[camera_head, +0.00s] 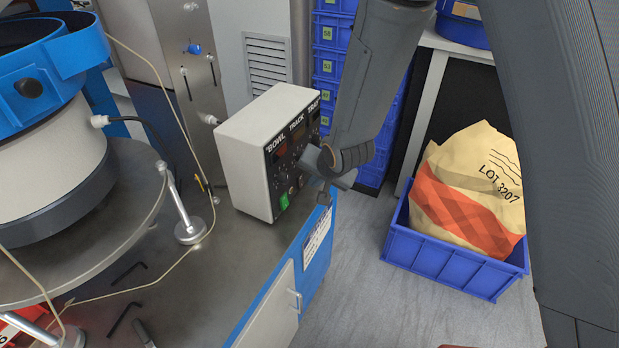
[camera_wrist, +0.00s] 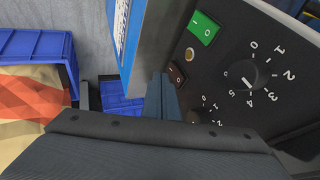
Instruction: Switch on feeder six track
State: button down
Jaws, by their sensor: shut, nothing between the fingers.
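In the wrist view, the panel has a green rocker switch (camera_wrist: 203,29), a dark brown rocker switch (camera_wrist: 177,75) and a numbered black dial (camera_wrist: 248,78). A second dial (camera_wrist: 203,117) is partly hidden by my gripper. My gripper (camera_wrist: 163,82) is shut and empty, with its tip close beside the dark rocker; I cannot tell whether they touch. In the head view, my gripper (camera_head: 318,165) is in front of the panel. No feeder number is readable.
A blue and white bowl feeder (camera_head: 45,165) stands left on a round plate. Hex keys (camera_head: 128,272) lie on the bench. A blue crate (camera_head: 440,262) holding a sack (camera_head: 465,190) sits on the floor at right. Stacked blue bins (camera_head: 333,65) stand behind.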

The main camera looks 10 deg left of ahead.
jog(key=d+v, duration=0.1)
jog(key=v, duration=1)
jog(key=shift+s+d+f, duration=0.2)
jog(key=shift+d+f, duration=0.05)
jog(key=w+d+f+m+g+y+p, duration=0.1)
jog(key=w+d+f+g+y+p, duration=0.1)
jog(key=d+f+y, duration=0.2)
jog(key=d+y, duration=0.2)
jog(key=shift+w+f+y+p, duration=0.15)
jog(key=shift+w+y+p, duration=0.15)
jog(key=shift+w+p, duration=0.1)
dwell(0.3)
